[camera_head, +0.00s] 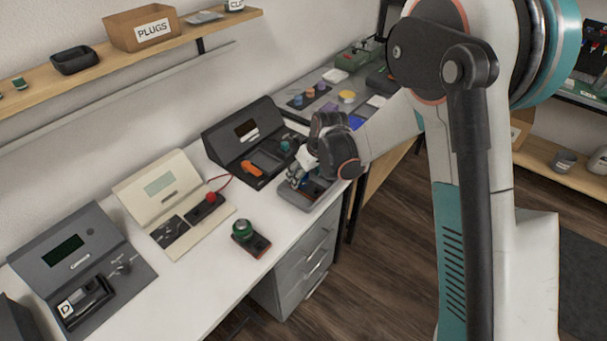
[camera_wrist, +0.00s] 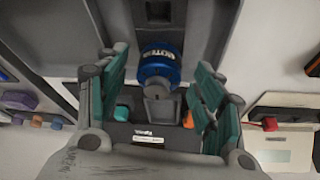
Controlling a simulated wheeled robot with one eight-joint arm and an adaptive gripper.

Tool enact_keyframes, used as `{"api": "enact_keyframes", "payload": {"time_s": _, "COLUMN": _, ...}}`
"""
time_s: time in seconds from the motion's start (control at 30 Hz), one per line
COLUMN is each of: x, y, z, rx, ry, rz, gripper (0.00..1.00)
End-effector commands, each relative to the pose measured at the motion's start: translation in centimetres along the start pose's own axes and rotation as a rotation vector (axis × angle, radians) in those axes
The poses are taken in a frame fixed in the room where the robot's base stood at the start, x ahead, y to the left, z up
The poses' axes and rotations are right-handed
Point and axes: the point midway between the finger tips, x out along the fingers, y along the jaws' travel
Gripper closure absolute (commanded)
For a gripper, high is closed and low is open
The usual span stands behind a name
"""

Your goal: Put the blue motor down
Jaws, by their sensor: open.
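The blue motor (camera_wrist: 160,66) stands between the spread fingers of my gripper (camera_wrist: 160,88) in the wrist view, with clear gaps on both sides. It has a blue band with white lettering and a grey lower part. It appears to rest on the grey tray (camera_wrist: 205,22). In the head view my gripper (camera_head: 306,162) is low over the same tray (camera_head: 317,201) at the bench's front edge. My gripper hides most of the motor there. My gripper is open and holds nothing.
A dark console (camera_head: 245,132) with orange and teal parts stands just behind the tray. A cream console (camera_head: 155,183) and a grey console (camera_head: 72,252) stand further left. A green-topped part (camera_head: 243,231) sits on the bench (camera_head: 205,282), with bare bench around it.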

Motion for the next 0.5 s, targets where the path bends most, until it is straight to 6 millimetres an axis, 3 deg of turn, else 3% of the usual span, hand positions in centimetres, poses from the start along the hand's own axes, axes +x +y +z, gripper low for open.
{"api": "enact_keyframes", "payload": {"time_s": 0.2, "x": -5.1, "y": 0.0, "z": -0.1, "rx": 0.001, "ry": 0.0, "rz": 0.0, "gripper": 0.38}}
{"api": "enact_keyframes", "payload": {"time_s": 0.5, "x": -9.6, "y": 0.0, "z": 0.0, "rx": 0.0, "ry": 0.0, "rz": 0.0, "gripper": 0.38}}
